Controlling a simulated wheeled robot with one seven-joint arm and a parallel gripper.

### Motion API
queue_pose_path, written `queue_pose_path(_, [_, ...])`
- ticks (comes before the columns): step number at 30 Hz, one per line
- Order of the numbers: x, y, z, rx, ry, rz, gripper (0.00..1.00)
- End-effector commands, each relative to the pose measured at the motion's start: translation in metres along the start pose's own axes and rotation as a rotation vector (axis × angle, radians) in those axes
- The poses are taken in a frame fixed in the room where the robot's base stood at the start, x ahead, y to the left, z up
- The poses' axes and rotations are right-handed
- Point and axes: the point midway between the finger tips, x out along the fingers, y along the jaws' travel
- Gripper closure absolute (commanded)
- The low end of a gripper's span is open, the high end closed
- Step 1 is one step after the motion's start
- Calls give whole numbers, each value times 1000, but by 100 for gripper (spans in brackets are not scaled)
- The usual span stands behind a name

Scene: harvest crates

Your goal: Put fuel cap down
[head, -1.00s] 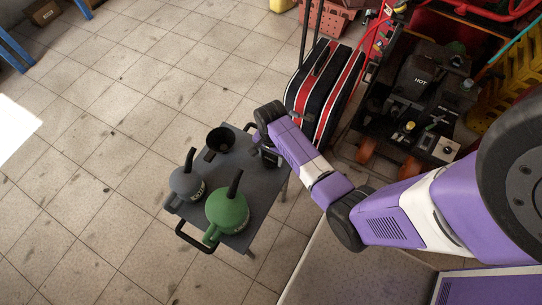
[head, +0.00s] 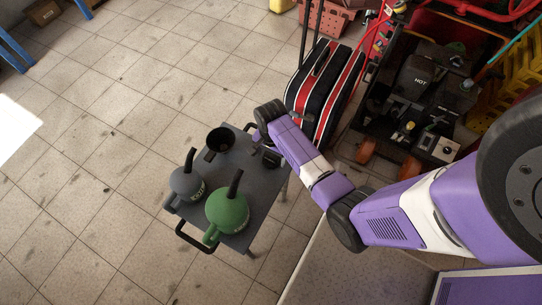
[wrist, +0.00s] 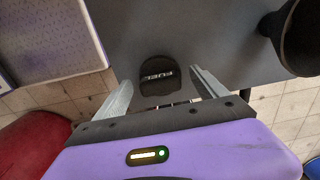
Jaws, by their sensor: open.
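The fuel cap is black and round with the word FUEL on it. It lies on the grey table top in the wrist view, where the fuel cap (wrist: 158,82) sits between the fingertips of my gripper (wrist: 160,76). The fingers are spread, with space on each side of the cap. In the head view a dark shape that looks like the cap (head: 271,159) shows at the right edge of the grey table (head: 245,160), just below my wrist. My fingers are mostly hidden there.
A black funnel-like cup (head: 219,140), a grey can (head: 187,184) and a green can (head: 227,210) stand on the table. A striped suitcase (head: 322,85) stands close behind my wrist. Machinery (head: 425,110) is at the right.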

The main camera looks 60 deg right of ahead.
Motion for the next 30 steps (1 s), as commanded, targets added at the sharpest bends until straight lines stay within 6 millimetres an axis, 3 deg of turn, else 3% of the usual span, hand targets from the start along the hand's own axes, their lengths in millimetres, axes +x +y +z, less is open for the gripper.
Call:
queue_pose_path(9, [-64,-1,0,0,2,-3,18])
queue_pose_path(16, [-100,-1,0,-1,2,-2,18])
queue_pose_path(24, [-112,0,0,-2,1,-1,18])
queue_pose_path(30, [-92,11,22,-109,44,-69,18])
